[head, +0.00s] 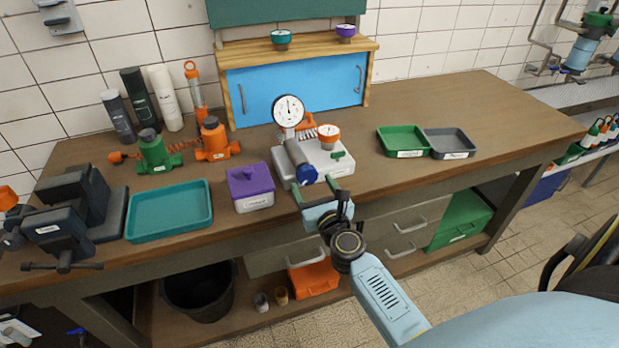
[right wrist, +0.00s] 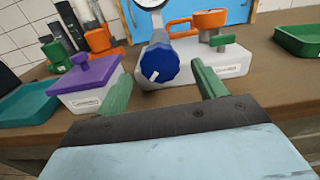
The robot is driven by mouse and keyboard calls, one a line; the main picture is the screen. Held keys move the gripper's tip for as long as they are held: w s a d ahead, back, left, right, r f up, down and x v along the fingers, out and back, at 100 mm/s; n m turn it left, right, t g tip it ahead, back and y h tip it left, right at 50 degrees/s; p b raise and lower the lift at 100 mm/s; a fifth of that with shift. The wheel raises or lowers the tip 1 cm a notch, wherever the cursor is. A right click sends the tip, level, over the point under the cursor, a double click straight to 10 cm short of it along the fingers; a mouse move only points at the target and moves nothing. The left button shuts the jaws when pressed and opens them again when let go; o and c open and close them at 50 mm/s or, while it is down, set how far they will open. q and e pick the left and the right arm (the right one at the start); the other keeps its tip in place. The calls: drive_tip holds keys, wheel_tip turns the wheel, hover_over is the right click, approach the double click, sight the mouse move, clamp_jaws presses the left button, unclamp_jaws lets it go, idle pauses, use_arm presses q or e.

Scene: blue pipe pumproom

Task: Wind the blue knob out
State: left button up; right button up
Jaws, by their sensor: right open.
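The blue knob (head: 306,175) sits at the front end of a grey cylinder on a light grey device with a round dial gauge (head: 288,111). In the right wrist view the blue knob (right wrist: 163,64) has a white mark on its face, at its lower left. My right gripper (head: 322,190) is open, with green fingers, just in front of the device. In the right wrist view the knob is ahead of the gap between the fingers (right wrist: 160,88), and nothing is held. My left gripper is not in view.
A purple-lidded box (head: 250,188) stands left of the device, close to my left-hand finger in the wrist view. A teal tray (head: 169,211) lies further left. Green (head: 402,141) and grey (head: 449,143) trays lie to the right. A blue-doored cabinet (head: 300,86) stands behind.

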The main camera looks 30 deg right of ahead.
sight(309, 178)
drive_tip(key=shift+x, duration=1.65)
drive_tip(key=c, duration=1)
drive_tip(key=shift+o, duration=0.2)
